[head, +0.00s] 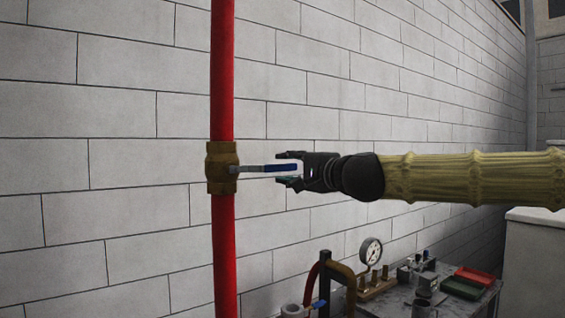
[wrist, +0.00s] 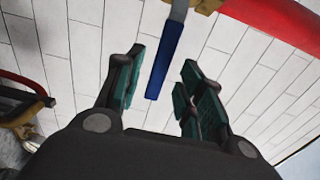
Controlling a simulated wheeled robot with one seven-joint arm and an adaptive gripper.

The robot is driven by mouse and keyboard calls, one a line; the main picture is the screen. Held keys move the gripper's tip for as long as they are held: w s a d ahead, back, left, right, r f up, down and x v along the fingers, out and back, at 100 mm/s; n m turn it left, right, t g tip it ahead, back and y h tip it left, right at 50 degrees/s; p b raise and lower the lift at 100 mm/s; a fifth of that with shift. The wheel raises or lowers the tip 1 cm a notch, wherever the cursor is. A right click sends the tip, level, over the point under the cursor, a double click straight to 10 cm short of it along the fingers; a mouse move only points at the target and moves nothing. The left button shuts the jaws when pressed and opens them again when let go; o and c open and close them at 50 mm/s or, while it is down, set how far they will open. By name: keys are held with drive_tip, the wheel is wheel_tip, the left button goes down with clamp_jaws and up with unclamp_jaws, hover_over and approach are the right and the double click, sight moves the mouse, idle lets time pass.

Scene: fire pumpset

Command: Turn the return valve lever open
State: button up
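The return valve lever (head: 262,169) sticks out to the right from a brass valve body (head: 221,167) on a vertical red pipe (head: 222,70). It lies roughly level, across the pipe, with a blue sleeve on its outer part. My gripper (head: 282,168) comes in from the right, with its fingers above and below the lever's blue end. In the wrist view, my gripper (wrist: 162,60) is open. The lever's blue sleeve (wrist: 165,62) lies between the green-padded fingers, with a gap showing on both sides. I see no finger touching it.
A white block wall (head: 130,120) stands behind the pipe. Below right, a grey bench (head: 398,298) holds a pressure gauge (head: 371,252), brass fittings, a red tray (head: 474,275) and a green tray (head: 461,289). A smaller blue-handled valve (head: 293,311) sits at the bottom edge.

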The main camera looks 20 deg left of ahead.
sight(284, 168)
drive_tip(key=shift+p+x, duration=0.45)
drive_tip(key=shift+x, duration=1.1)
drive_tip(key=shift+c, duration=0.2)
clamp_jaws()
